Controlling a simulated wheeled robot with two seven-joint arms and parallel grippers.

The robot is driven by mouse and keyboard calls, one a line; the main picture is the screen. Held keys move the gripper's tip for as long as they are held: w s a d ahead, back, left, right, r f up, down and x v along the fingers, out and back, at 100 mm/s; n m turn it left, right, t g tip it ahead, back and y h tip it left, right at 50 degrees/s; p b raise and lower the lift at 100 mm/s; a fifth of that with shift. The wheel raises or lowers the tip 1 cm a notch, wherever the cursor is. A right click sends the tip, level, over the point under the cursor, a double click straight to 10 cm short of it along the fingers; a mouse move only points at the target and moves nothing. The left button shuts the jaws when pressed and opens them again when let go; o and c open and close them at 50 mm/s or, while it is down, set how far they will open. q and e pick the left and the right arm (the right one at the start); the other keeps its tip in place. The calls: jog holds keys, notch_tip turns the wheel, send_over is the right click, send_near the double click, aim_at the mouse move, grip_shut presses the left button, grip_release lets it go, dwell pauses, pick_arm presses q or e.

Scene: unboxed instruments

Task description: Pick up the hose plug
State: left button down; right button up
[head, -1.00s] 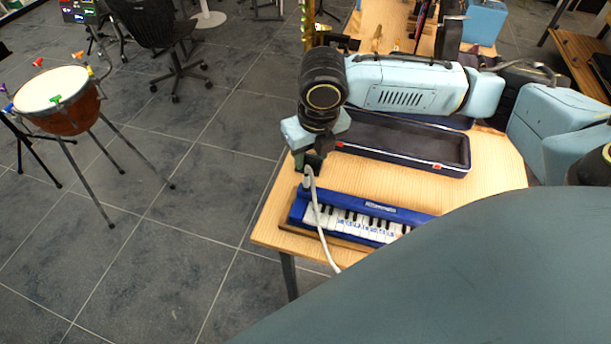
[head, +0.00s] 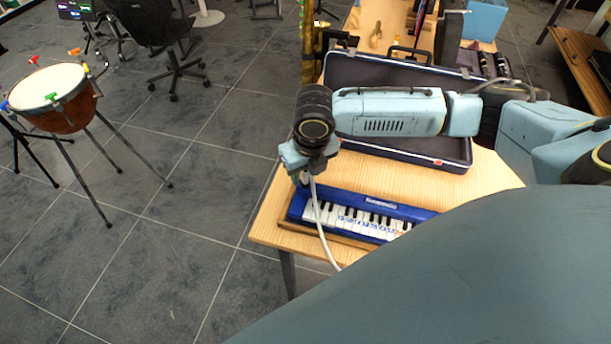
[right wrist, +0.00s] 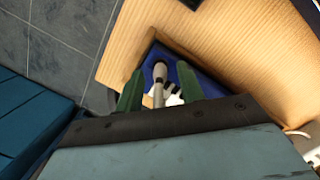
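The blue melodica (head: 372,215) with black and white keys lies on the wooden table. Its pale hose (head: 318,222) rises at the melodica's left end and droops over the front edge of the table. My right gripper (head: 304,180) points down over that end and mostly hides the plug in the head view. In the right wrist view the light grey hose plug (right wrist: 160,72) sits between the two green fingers of my right gripper (right wrist: 160,86), with a gap on each side. The fingers are open and do not appear to touch it. My left gripper is not in view.
An open dark instrument case (head: 440,150) lies behind the melodica, under my right forearm. The wooden table (head: 490,178) is bare at its right. A kettledrum (head: 50,98) stands on the floor at the left, with a black chair (head: 150,30) behind it.

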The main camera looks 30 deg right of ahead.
grip_shut()
